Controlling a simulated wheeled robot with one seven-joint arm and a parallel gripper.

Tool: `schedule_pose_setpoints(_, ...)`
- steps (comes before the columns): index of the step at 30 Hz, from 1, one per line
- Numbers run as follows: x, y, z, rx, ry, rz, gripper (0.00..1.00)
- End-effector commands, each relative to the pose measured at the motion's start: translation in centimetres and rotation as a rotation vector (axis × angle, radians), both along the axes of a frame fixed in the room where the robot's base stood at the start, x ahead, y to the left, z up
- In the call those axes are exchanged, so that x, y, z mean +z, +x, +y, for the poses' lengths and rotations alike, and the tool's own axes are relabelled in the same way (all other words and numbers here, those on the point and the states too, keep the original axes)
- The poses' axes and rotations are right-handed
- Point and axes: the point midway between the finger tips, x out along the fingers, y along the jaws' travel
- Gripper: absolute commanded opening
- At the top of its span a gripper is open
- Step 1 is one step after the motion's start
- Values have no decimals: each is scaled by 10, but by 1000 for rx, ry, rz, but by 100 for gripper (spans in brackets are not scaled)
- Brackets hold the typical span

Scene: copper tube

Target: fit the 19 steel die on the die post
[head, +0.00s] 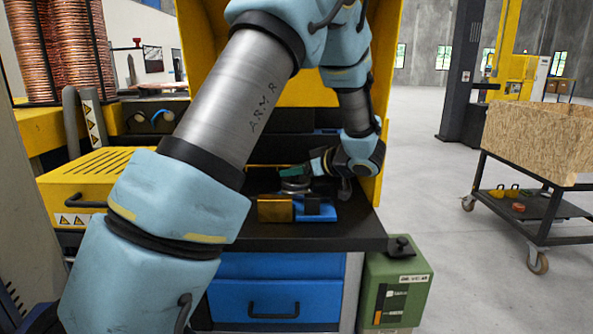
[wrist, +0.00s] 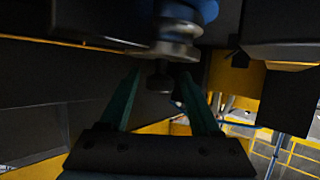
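My gripper (head: 296,172) reaches in from the right over the work surface, its teal fingers just above a round grey metal part (head: 295,185). In the wrist view my gripper (wrist: 160,78) has its two teal fingers spread apart. The stepped round metal part (wrist: 176,47) shows there beyond the fingertips, with a small dark stub (wrist: 160,80) in the gap and space on both sides of it. I cannot tell whether the round part is the 19 steel die or the die post, nor read any size mark.
A blue fixture (head: 318,216) with a brass block (head: 275,210) and a black block (head: 312,206) stands at the front of the black worktop (head: 350,233). Yellow machine panels (head: 384,120) enclose the right and back. A green box (head: 398,285) stands below right.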

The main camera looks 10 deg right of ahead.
Motion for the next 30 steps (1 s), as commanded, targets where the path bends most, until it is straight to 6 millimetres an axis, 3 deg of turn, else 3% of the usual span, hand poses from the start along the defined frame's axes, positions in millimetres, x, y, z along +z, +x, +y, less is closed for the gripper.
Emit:
schedule_pose_setpoints(14, 2, -9, -7, -2, -2, 3, 74)
schedule_pose_setpoints(24, 27, -58, -40, -2, -3, 0, 74)
schedule_pose_setpoints(30, 38, -78, -53, -2, 0, 1, 74)
